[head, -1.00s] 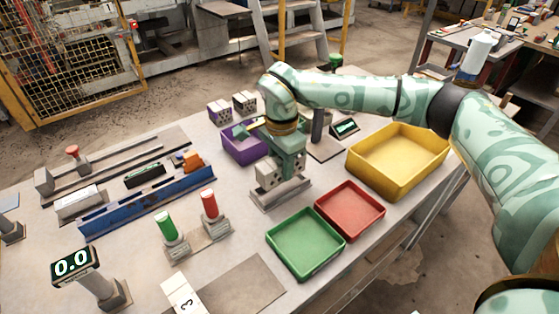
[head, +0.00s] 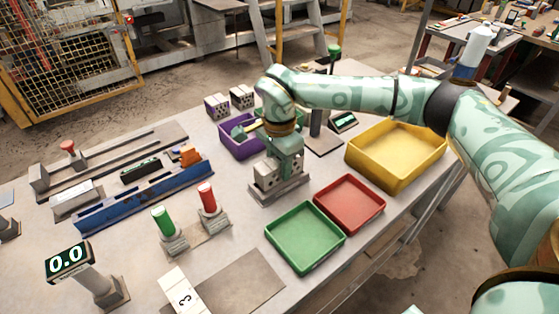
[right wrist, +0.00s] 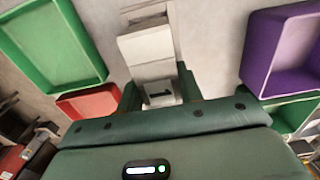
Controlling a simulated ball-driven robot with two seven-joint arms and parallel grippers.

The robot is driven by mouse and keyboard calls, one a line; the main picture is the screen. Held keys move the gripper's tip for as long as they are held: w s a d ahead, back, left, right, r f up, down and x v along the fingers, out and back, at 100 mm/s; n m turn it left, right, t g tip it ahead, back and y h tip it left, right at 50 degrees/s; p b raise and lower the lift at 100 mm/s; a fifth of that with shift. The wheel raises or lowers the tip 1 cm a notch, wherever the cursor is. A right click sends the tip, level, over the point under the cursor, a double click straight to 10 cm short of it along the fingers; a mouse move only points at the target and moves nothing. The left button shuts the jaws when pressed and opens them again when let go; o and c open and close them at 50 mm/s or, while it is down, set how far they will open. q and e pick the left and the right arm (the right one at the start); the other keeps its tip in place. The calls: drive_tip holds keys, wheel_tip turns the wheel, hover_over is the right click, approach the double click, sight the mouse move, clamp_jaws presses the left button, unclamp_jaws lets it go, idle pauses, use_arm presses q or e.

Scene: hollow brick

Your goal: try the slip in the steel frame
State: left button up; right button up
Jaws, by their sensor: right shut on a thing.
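My left gripper is not in view.
A purple bin (head: 228,146) stands behind the frame, with two holed blocks beyond it. Green (head: 300,265), red (head: 366,226) and yellow (head: 388,180) trays lie to the right. Red and green posts (head: 207,196) and a display reading 0.0 (head: 69,259) stand to the left.

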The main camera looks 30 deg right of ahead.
drive_tip(key=shift+f, duration=1)
idle(1.3)
